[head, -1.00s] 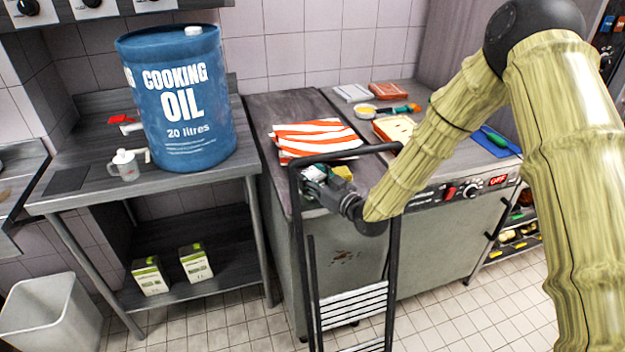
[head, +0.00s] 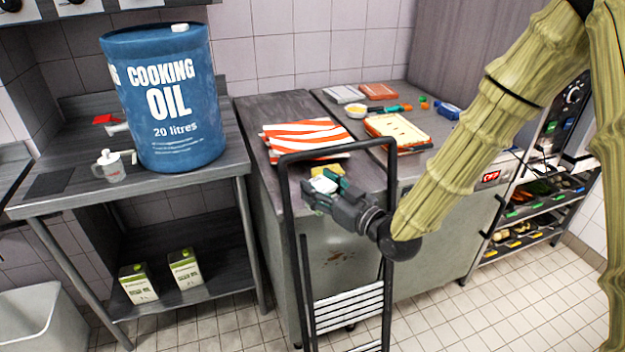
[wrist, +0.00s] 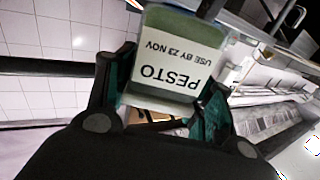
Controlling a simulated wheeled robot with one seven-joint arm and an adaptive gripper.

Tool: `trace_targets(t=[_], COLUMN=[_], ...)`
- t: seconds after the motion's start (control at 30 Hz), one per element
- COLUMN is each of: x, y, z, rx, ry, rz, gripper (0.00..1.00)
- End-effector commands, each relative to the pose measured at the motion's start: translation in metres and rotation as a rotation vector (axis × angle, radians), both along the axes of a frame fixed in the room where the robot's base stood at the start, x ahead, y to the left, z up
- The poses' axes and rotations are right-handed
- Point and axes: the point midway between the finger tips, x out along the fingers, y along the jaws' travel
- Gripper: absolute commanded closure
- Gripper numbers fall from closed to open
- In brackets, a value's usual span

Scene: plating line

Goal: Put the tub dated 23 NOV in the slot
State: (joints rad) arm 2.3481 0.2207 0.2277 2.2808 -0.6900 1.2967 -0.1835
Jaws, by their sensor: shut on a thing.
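The tub (wrist: 165,65) shows close up in the wrist view, with a green body and a white label reading PESTO, USE BY 23 NOV, upside down in that picture. My gripper (wrist: 165,100) is shut on it, one green-padded finger on each side. The tub is small and partly hidden by the fingers there. I cannot make out the slot in these views.
A black step ladder (head: 281,190) stands before the counter. Shelves of produce (head: 520,212) are at right.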

Motion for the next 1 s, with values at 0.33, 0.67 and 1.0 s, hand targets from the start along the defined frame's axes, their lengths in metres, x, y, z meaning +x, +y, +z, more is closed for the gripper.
trace_targets(t=[0.33,0.67,1.0], x=[-0.029,-0.015,-0.016], y=[-0.012,-0.043,-0.085], z=[-0.002,-0.057,-0.123], rx=[0.001,-0.001,-0.002], ry=[0.001,0.005,0.004], rz=[-0.015,-0.205,-0.434], gripper=[0.8,0.8,0.8])
